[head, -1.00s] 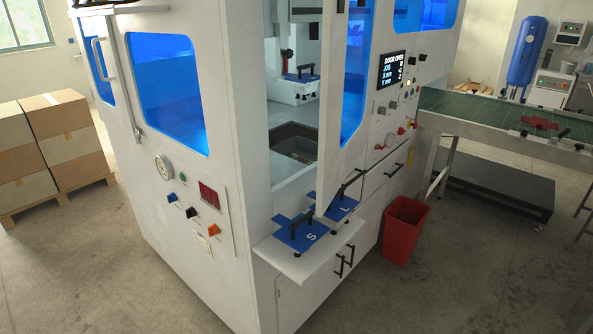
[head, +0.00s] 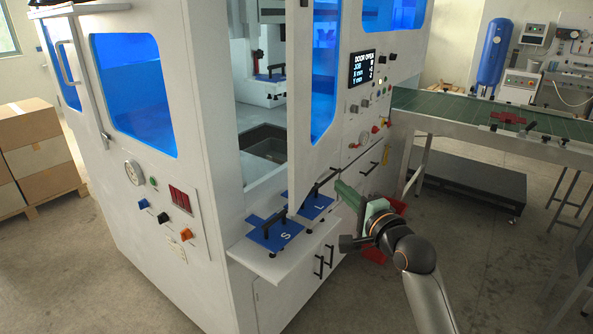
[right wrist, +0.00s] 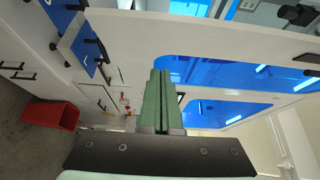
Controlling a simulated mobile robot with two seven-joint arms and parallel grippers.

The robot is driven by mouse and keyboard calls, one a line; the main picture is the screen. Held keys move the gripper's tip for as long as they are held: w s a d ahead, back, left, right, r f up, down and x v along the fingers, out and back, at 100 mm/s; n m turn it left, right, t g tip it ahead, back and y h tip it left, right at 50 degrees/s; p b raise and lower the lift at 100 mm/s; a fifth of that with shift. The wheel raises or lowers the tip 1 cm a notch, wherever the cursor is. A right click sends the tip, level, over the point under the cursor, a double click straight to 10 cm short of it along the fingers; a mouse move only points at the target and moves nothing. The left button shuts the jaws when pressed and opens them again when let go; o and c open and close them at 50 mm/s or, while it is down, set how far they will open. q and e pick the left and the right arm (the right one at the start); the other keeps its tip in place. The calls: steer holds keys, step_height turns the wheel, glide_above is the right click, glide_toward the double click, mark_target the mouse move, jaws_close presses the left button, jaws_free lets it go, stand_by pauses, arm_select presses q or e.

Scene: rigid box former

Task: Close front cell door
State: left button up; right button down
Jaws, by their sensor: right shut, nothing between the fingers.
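The front cell door (head: 301,150), a white panel with a blue window, stands swung out from the cell opening in the head view. The display on the cell reads DOOR OPEN. My right gripper (head: 340,188), with green fingers, is low and to the right of the door's lower edge. It is shut and empty. In the right wrist view its fingers (right wrist: 156,100) overlap the white door panel (right wrist: 200,35) and its blue window; I cannot tell whether they touch. My left gripper is not in view.
A shelf (head: 270,268) below the opening holds blue plates with black handles marked S and L. A red bin (right wrist: 52,115) stands on the floor, mostly behind my arm in the head view. A green conveyor (head: 450,108) is at the right, boxes (head: 45,155) at the left.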

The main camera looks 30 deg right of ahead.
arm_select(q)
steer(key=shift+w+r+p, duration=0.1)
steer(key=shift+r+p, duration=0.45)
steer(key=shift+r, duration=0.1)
arm_select(e)
steer(key=shift+w+a, duration=0.25)
steer(key=shift+w, duration=1.7)
steer(key=shift+w+a, duration=0.25)
steer(key=shift+w, duration=1.75)
steer(key=shift+w+a, duration=0.25)
steer(key=shift+w, duration=1.7)
steer(key=shift+w+a, duration=0.1)
